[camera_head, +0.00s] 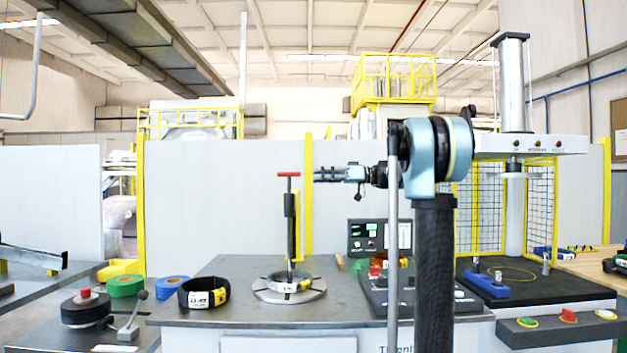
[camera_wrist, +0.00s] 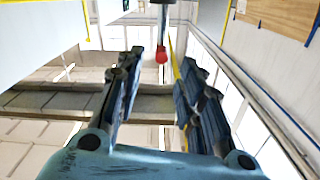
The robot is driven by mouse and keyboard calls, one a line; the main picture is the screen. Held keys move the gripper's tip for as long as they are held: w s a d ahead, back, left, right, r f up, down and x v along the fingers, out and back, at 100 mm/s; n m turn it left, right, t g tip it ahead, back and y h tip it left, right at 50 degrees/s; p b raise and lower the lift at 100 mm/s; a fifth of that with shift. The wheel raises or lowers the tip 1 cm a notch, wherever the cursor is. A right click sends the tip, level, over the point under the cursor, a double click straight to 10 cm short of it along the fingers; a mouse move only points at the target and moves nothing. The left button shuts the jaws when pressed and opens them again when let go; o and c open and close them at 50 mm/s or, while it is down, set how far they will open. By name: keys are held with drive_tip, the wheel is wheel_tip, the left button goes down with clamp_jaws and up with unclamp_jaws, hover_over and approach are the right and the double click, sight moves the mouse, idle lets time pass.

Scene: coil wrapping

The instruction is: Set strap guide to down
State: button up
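A dark upright post with a red T-handle (camera_head: 289,174) on top, likely the strap guide, rises from a round metal base (camera_head: 290,290) on the grey worktable. A black block (camera_head: 290,205) sits on the post below the handle. The handle is at the upper end, well above the base. My gripper (camera_head: 316,174) points left at handle height, its tips just right of the handle and apparently apart from it. In the wrist view my gripper (camera_wrist: 155,75) is open and empty, with the red handle end (camera_wrist: 161,55) beyond and between its fingers.
A black coil (camera_head: 204,293) with a label lies left of the base. Blue (camera_head: 172,286) and green (camera_head: 126,285) rolls lie further left, near a small lever (camera_head: 131,325). A control box (camera_head: 372,237) stands behind my arm. A press (camera_head: 515,145) stands right.

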drive_tip(key=shift+d, duration=0.1)
drive_tip(key=shift+w+r, duration=0.1)
drive_tip(key=shift+r, duration=0.05)
drive_tip(key=c, duration=0.6)
drive_tip(key=a+r+h, duration=0.1)
drive_tip(key=r, duration=0.1)
drive_tip(key=w+a+r+h, duration=0.1)
drive_tip(key=r+h, duration=0.1)
drive_tip(key=r, duration=0.1)
drive_tip(key=a+r+n+t+h, duration=0.1)
drive_tip(key=a+r, duration=0.1)
drive_tip(key=r, duration=0.1)
drive_tip(key=shift+w, duration=0.2)
clamp_jaws()
drive_tip(key=s+r+n+t+h, duration=0.1)
drive_tip(key=s+r+n+h, duration=0.1)
drive_tip(key=s+r+h, duration=0.4)
drive_tip(key=y, duration=0.1)
hover_over(292, 173)
wheel_tip(292, 173, down, 8)
drive_tip(key=f, duration=0.1)
drive_tip(key=shift+a+f, duration=0.1)
drive_tip(key=shift+f, duration=0.1)
